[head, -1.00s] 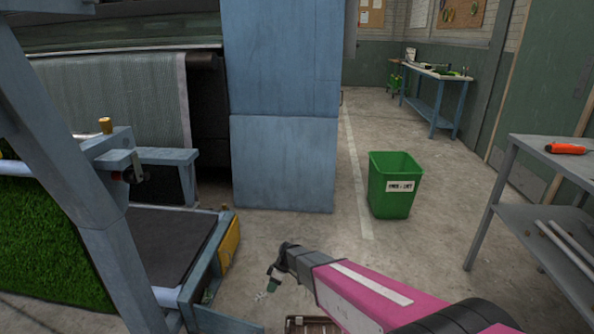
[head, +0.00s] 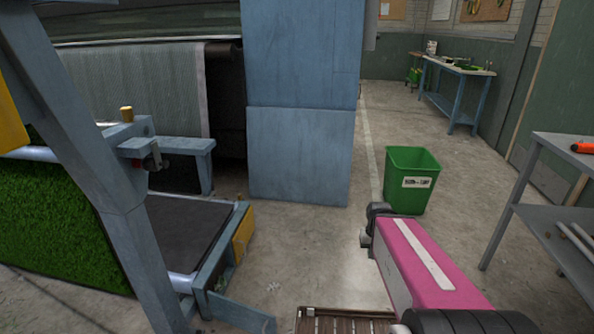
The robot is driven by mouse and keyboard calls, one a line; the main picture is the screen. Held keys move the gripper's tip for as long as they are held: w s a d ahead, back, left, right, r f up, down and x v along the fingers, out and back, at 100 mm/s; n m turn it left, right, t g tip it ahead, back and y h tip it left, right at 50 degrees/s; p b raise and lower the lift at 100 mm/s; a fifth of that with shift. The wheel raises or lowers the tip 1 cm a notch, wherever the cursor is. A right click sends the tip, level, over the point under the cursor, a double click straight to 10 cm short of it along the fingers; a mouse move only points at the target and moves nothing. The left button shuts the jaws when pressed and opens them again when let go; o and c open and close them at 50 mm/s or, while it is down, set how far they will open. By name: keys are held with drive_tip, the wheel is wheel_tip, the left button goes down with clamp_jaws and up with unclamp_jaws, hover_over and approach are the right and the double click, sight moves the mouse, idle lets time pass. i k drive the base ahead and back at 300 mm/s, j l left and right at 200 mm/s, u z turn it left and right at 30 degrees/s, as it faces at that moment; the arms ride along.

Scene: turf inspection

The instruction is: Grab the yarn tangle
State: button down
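I cannot make out a yarn tangle for certain. A few small pale specks (head: 273,286) lie on the concrete floor at lower centre, too small to identify. My gripper (head: 366,240) is at the dark end of my pink arm, right of centre and in front of the green bin. It is up and to the right of the specks and apart from them. Its fingers are small and mostly hidden, so I cannot see whether it holds anything.
A blue machine frame with a green turf roll (head: 60,235) and dark belt (head: 185,232) fills the left. A blue cabinet (head: 300,150) stands behind. A green bin (head: 410,185) and grey bench (head: 565,150) are at right. The floor between is clear.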

sight(222, 285)
drive_tip(key=u, duration=1.65)
drive_tip(key=i+j+z, duration=0.25)
drive_tip(key=j, duration=0.25)
drive_tip(key=i+j+z, duration=0.1)
drive_tip(key=j+z, duration=0.2)
drive_tip(key=j, duration=0.2)
drive_tip(key=j+z, duration=0.25)
drive_tip(key=j, duration=0.25)
drive_tip(key=i+j+z, duration=0.1)
drive_tip(key=j+z, duration=0.15)
drive_tip(key=j, duration=0.35)
